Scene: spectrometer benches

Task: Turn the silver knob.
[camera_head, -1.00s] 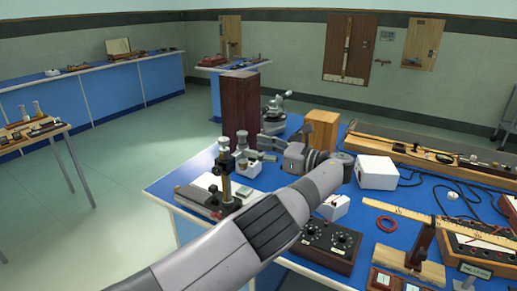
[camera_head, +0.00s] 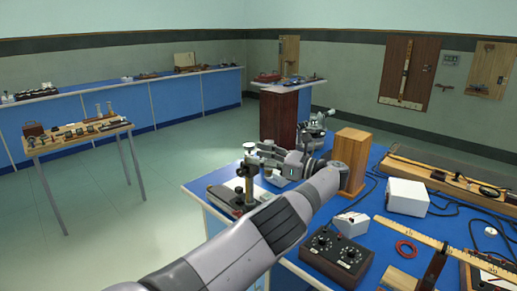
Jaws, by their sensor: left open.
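My left arm comes in from the bottom left, and my left gripper (camera_head: 257,155) is at the height of the knob. Its fingers are open and point left, close to the knob and post. I cannot tell whether they touch. The fingers and the post overlap in the picture. My right gripper is not in view.
A wooden block (camera_head: 351,160), a white box (camera_head: 407,196) and a black dial box (camera_head: 336,256) crowd the blue bench right of my arm. Open floor (camera_head: 165,215) lies left of the bench.

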